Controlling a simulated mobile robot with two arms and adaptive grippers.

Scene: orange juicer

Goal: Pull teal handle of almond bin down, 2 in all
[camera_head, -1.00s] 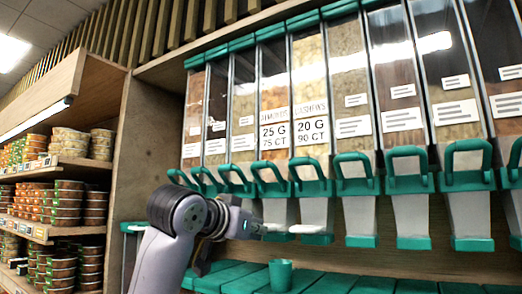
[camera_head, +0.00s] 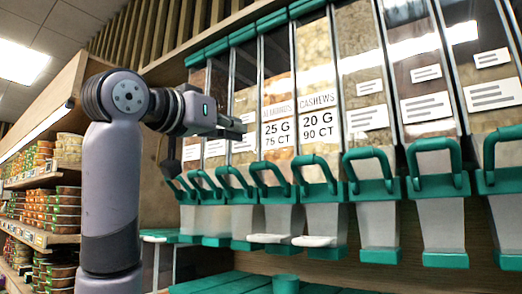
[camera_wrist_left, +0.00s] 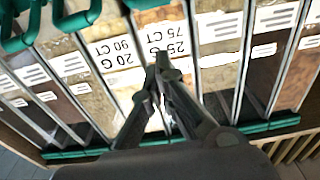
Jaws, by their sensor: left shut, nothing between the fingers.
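The almond bin (camera_head: 278,90) is a clear tall dispenser with a label reading 25 G, 75 CT. Its teal handle (camera_head: 272,174) is a loop at the bin's lower end, standing up like its neighbours. My left gripper (camera_head: 240,130) is shut and empty, in front of the bins at label height, left of the almond label and above the handle. In the left wrist view the shut fingertips (camera_wrist_left: 160,62) overlap the almond label (camera_wrist_left: 172,40), and the picture is upside down. The almond handle is mostly out of that view. My right gripper is not in view.
The cashew bin (camera_head: 315,70) with its own teal handle (camera_head: 318,174) stands right beside the almond bin. More handled bins line both sides. Shelves of stacked tubs (camera_head: 55,210) are at the left. The space before the handles is clear.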

